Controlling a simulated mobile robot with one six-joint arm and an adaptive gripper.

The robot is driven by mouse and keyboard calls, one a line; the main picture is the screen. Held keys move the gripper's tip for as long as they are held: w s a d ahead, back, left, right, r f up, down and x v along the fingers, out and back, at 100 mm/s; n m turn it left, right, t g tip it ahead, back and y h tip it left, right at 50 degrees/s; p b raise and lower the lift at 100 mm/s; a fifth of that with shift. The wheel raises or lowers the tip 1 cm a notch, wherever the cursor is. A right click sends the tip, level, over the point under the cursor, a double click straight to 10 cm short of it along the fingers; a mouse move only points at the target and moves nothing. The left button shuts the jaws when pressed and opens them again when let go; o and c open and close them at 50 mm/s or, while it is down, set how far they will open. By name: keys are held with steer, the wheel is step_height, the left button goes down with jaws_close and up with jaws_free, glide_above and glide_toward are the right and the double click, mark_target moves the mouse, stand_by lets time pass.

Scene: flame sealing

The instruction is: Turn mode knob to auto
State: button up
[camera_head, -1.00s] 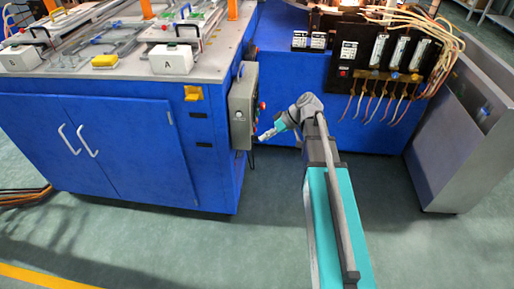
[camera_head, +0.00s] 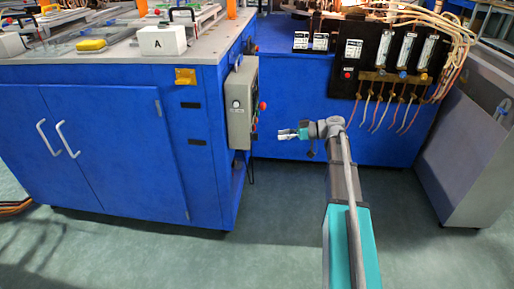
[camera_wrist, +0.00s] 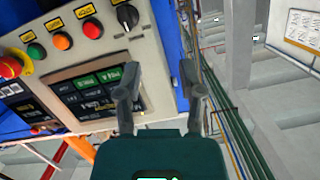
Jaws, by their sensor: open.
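The mode knob (camera_wrist: 127,17) is a black selector at the end of a row of buttons on a grey control box (camera_wrist: 153,65), at the top of the wrist view. In the head view the control box (camera_head: 240,108) hangs on the side of the blue cabinet; the knob cannot be made out there. My gripper (camera_head: 287,134) is to the right of the box, apart from it, and points left at it. In the wrist view my gripper (camera_wrist: 160,70) is open and empty, with its fingers below the knob in the picture and overlapping the panel. The knob's setting is unclear.
A red mushroom button (camera_wrist: 10,67), a green button (camera_wrist: 37,51), an orange button (camera_wrist: 62,41) and a red button (camera_wrist: 92,28) line the panel beside the knob. A display (camera_wrist: 95,92) lies below. Hanging hoses (camera_head: 390,100) are behind my arm. The floor between the cabinets is clear.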

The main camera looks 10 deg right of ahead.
mark_target(255, 137)
steer(key=w+d+f+n+t+y+b, duration=0.1)
steer(key=w+d+f+n+y+b, duration=0.1)
steer(key=d+b, duration=0.3)
steer(key=shift+w+f+t+b, duration=0.3)
steer(key=shift+f+b, duration=0.25)
steer(key=shift+f, duration=0.35)
steer(key=shift+a, duration=0.1)
steer(key=x, duration=1.3)
steer(key=shift+a, duration=0.3)
steer(key=shift+c, duration=0.3)
